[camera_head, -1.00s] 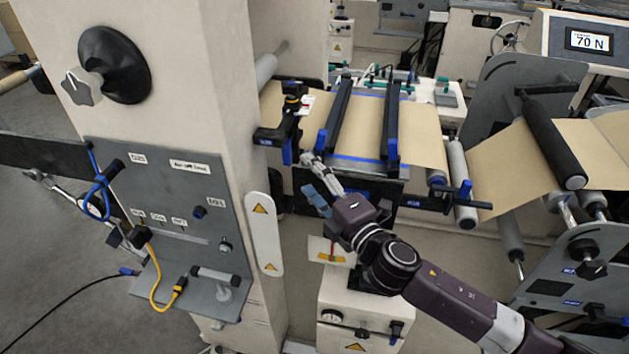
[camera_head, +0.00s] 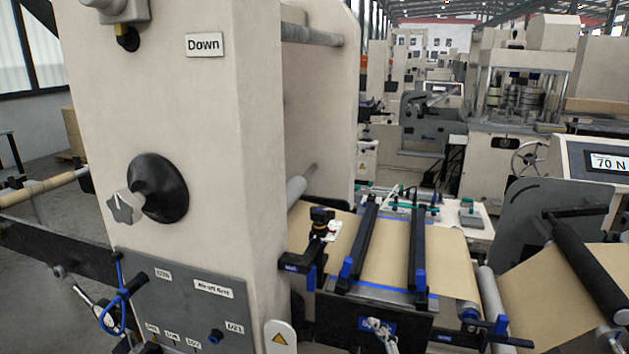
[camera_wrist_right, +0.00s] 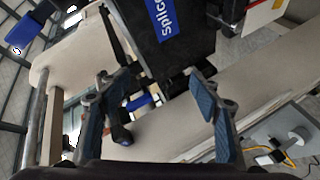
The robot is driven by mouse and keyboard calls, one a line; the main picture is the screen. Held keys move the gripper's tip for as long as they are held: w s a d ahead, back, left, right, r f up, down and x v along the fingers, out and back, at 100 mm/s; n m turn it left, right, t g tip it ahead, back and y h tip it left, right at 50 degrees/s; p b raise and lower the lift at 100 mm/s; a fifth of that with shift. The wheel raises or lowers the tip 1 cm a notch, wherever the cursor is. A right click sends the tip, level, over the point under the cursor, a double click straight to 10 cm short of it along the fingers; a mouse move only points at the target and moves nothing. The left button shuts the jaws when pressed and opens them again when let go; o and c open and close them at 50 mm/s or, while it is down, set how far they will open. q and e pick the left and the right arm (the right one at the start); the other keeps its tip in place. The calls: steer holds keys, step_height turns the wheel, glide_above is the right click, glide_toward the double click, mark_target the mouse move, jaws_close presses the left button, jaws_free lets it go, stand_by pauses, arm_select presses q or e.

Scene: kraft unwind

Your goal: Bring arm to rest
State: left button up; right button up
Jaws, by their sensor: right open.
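My right gripper (camera_head: 380,334) shows only as a small grey finger part at the bottom edge of the head view, in front of the black front plate of the splice table (camera_head: 350,318). The rest of my right arm is below the picture. In the right wrist view the two blue-padded fingers of my right gripper (camera_wrist_right: 153,112) stand wide apart, with nothing held between them. A black block with a blue "splice" label (camera_wrist_right: 165,45) is beyond the fingertips. My left gripper is not in view.
A tall beige machine column (camera_head: 210,120) with a black knob (camera_head: 160,188) and a grey panel (camera_head: 190,300) stands at left. Brown web (camera_head: 440,262) runs over the splice table to rollers at right.

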steer(key=s+d+f+m+g+h, duration=0.1)
steer(key=s+d+f+m+g, duration=0.3)
steer(key=s, duration=0.6)
steer(key=s+d+f+m+g+h, duration=0.1)
steer(key=s+d+f+m+g, duration=0.2)
steer(key=s+f, duration=0.5)
steer(key=s+d+f+m+g+h, duration=0.1)
steer(key=s+d+f+m+g, duration=0.3)
steer(key=s, duration=0.7)
step_height(320, 180, down, 27)
steer(key=s+a+m+g+b, duration=0.1)
steer(key=s+a+g+b, duration=0.1)
steer(key=s+d+f+b, duration=0.1)
steer(key=s+f, duration=0.7)
steer(key=f, duration=0.2)
steer(key=s+d+f+g+b, duration=0.1)
steer(key=s+d+f, duration=0.1)
steer(key=s+f, duration=0.7)
steer(key=shift+s+d+f, duration=0.25)
steer(key=shift+d+f, duration=0.05)
steer(key=shift+f, duration=0.1)
steer(key=shift+c, duration=0.3)
